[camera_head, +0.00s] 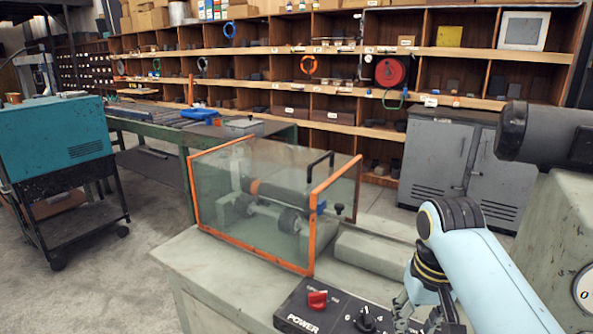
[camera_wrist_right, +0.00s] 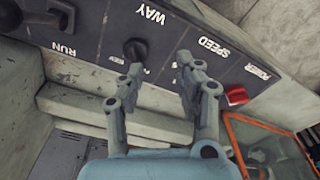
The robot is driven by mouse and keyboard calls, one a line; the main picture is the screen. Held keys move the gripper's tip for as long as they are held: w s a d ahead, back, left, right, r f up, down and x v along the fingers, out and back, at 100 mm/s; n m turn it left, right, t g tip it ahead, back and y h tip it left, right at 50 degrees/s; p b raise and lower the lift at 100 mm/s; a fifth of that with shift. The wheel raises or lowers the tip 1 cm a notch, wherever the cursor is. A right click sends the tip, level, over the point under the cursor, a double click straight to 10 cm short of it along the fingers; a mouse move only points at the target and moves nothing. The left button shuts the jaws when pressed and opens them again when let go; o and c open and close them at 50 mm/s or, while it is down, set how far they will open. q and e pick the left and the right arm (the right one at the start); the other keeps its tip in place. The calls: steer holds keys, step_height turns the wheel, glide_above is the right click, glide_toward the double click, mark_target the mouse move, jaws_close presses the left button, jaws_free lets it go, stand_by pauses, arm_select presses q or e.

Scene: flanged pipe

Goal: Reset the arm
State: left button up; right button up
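My right arm (camera_head: 475,265), light blue with dark joints, reaches down at the right of the head view. Its gripper (camera_head: 423,318) is partly cut off by the bottom edge, beside the dark control panel (camera_head: 340,315). In the right wrist view, the gripper (camera_wrist_right: 158,75) has its two grey fingers apart with nothing between them. A black knob (camera_wrist_right: 135,50) on the panel shows beyond the left finger, and a red knob (camera_wrist_right: 237,94) is to the right. I cannot tell the distance from fingers to panel. My left gripper is in neither view.
A glass guard with orange edges (camera_head: 318,235) stands on the machine behind the panel, around a dark cylindrical part. A grey machine housing (camera_head: 560,235) is at the right. A teal cart (camera_head: 55,140), a green bench and shelves stand farther back. Floor shows at left.

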steer(key=s+d+r+n+t, duration=0.1)
steer(key=s+d+r, duration=0.1)
steer(key=s, duration=0.6)
steer(key=s+d+r+t, duration=0.1)
steer(key=s+d+r, duration=0.1)
steer(key=s, duration=0.6)
steer(key=s+d+r+n+t, duration=0.1)
steer(key=s+r, duration=0.2)
steer(key=s, duration=0.6)
step_height(320, 180, down, 33)
steer(key=d+g+b, duration=0.2)
steer(key=d+b, duration=0.1)
steer(key=b, duration=0.4)
steer(key=s+d+f+g+b, duration=0.1)
steer(key=s+f+b, duration=0.5)
steer(key=s+f, duration=1.4)
step_height(320, 180, down, 3)
steer(key=shift+r+h, duration=0.1)
steer(key=shift+h, duration=0.2)
